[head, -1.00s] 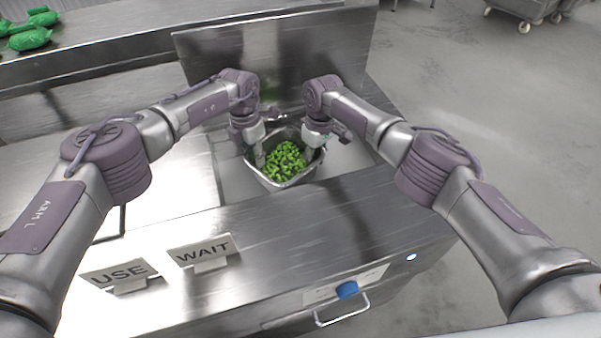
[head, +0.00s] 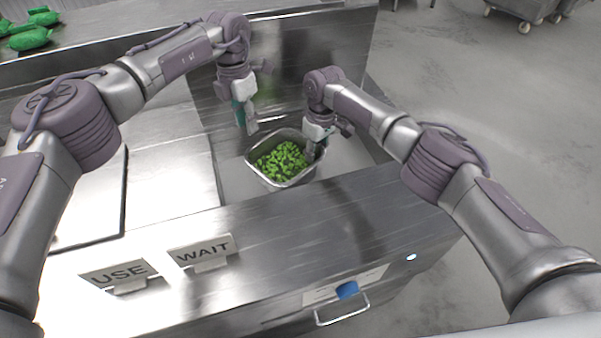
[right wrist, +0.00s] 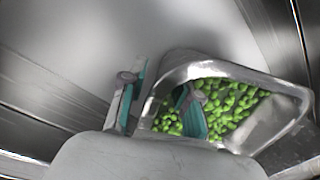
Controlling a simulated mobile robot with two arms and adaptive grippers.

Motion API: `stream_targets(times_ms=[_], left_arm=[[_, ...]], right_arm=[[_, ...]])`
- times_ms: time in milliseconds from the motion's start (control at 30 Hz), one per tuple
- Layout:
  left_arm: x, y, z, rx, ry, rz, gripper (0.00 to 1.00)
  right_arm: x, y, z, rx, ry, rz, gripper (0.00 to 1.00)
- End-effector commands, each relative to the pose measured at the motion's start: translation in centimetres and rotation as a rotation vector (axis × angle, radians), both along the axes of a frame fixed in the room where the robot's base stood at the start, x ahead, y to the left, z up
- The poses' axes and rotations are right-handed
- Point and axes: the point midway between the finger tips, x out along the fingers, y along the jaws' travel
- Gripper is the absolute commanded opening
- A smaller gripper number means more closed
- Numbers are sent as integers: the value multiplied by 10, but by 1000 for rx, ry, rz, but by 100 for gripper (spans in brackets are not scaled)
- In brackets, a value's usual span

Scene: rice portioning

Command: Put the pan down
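The steel pan (head: 271,184), filled with green pieces (head: 281,161), sits upright on the steel surface behind the front ledge. It also shows in the right wrist view (right wrist: 215,70). My right gripper (head: 314,152) is at the pan's right side. In the right wrist view its fingers (right wrist: 158,106) straddle the rim, one outside and one inside among the green pieces, with a visible gap between them. My left gripper (head: 247,124) is above and behind the pan's left rim, apart from it and empty. Its finger gap is hard to make out.
A "USE" sign (head: 118,274) and a "WAIT" sign (head: 202,249) stand on the front ledge. A steel back panel (head: 290,60) rises behind the pan. Green bags (head: 30,38) lie at the far left. The steel surface left of the pan (head: 170,175) is clear.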

Motion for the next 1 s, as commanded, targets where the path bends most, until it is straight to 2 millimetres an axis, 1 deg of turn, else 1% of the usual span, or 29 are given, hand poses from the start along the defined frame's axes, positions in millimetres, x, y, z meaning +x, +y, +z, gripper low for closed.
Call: stream_targets(times_ms=[33, 200, 400, 500, 600, 1000], left_arm=[[0, 0, 0, 0, 0, 0, 31], [0, 0, 0, 0, 0, 0, 31], [0, 0, -1, 0, 0, 0, 31], [0, 0, -1, 0, 0, 0, 31], [0, 0, 0, 0, 0, 0, 31], [0, 0, 0, 0, 0, 0, 31]], right_arm=[[1, -1, 11, 2, -4, 2, 31], [3, -3, 49, 2, -4, 2, 31], [5, -5, 83, 1, -3, 0, 31], [5, -6, 93, 1, -1, 0, 31], [6, -6, 98, 1, -1, 0, 31], [6, -6, 99, 0, 0, 0, 31]])
